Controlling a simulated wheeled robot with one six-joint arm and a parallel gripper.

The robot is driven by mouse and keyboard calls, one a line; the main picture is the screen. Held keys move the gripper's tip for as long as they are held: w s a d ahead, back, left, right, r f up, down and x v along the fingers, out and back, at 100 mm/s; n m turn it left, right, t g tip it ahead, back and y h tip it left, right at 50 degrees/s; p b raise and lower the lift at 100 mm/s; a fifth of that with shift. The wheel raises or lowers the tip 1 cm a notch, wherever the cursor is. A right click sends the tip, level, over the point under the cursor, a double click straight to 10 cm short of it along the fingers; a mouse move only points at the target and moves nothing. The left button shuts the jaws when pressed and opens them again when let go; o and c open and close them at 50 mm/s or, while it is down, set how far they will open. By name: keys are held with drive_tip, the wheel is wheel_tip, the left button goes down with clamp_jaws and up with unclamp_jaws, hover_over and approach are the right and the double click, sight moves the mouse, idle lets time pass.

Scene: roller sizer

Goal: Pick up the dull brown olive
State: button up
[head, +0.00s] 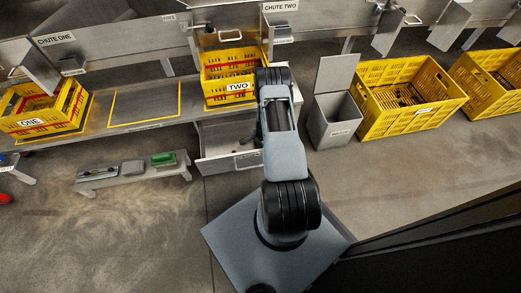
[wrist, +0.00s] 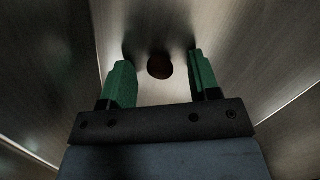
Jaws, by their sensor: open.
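A dark brown, roundish olive (wrist: 160,66) rests on a brushed metal surface (wrist: 230,50) in the wrist view. It lies just beyond the fingertips, roughly midway between them. My gripper (wrist: 160,75) is open, with a green finger on each side and nothing held between them. In the head view my arm covers the gripper and the olive, so neither shows there.
A yellow crate marked TWO (head: 228,77) stands left of my arm, with an open metal drawer (head: 217,163) below it. A grey lidded bin (head: 333,122) and a large yellow crate (head: 420,120) stand to the right. Crate ONE (head: 35,117) is far left.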

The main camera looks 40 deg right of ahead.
drive_tip(key=shift+r, duration=0.1)
drive_tip(key=c, duration=1)
drive_tip(key=shift+c, duration=0.2)
